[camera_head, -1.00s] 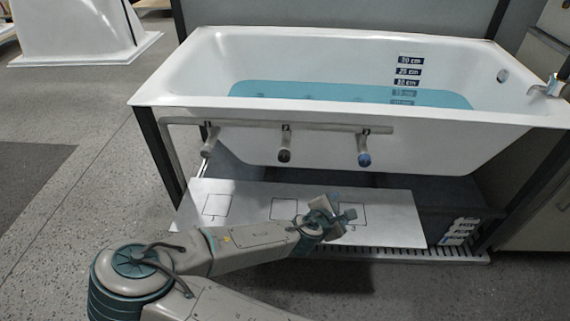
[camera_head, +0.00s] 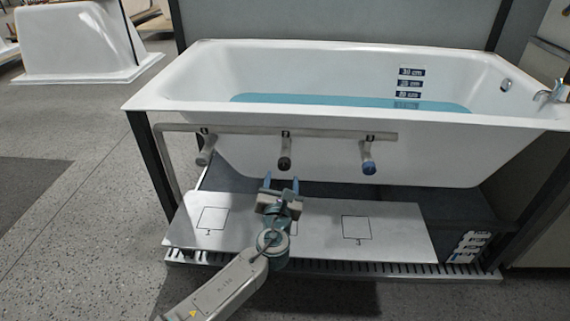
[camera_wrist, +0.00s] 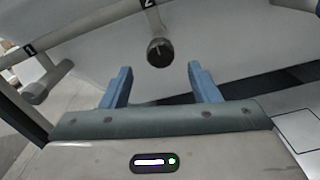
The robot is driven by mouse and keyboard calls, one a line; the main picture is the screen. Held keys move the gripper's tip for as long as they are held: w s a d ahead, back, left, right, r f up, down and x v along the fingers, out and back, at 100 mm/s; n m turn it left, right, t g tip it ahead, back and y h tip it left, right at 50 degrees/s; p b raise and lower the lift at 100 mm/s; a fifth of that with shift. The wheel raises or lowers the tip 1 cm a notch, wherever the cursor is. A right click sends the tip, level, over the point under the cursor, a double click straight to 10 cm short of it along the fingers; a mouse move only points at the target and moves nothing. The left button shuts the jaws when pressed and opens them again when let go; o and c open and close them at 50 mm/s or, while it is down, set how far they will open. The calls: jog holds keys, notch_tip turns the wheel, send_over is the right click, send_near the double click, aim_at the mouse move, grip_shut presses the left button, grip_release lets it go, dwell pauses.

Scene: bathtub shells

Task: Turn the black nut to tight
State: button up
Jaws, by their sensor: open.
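The black nut (camera_head: 284,163) sits on the end of the middle pipe stub, marked 2, below the rail on the tub's front. In the wrist view the black nut (camera_wrist: 160,52) shows face-on, with a light mark on its face. My gripper (camera_head: 282,181) is open and empty, just below and in front of the nut, with its blue fingers pointing toward it. In the wrist view my gripper (camera_wrist: 158,80) has its fingers spread to either side below the nut, and they do not appear to touch it.
A grey nut (camera_head: 203,158) ends the left stub and a blue nut (camera_head: 369,167) the right one. The pipe rail (camera_head: 240,130) runs above them along the white bathtub (camera_head: 450,150), which holds water. A white panel with numbered squares (camera_head: 400,225) lies below.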

aim_at(284, 167)
jog(key=w+b, duration=0.2)
jog(key=w, duration=0.7)
jog(key=shift+d, duration=0.2)
jog(key=c, duration=1)
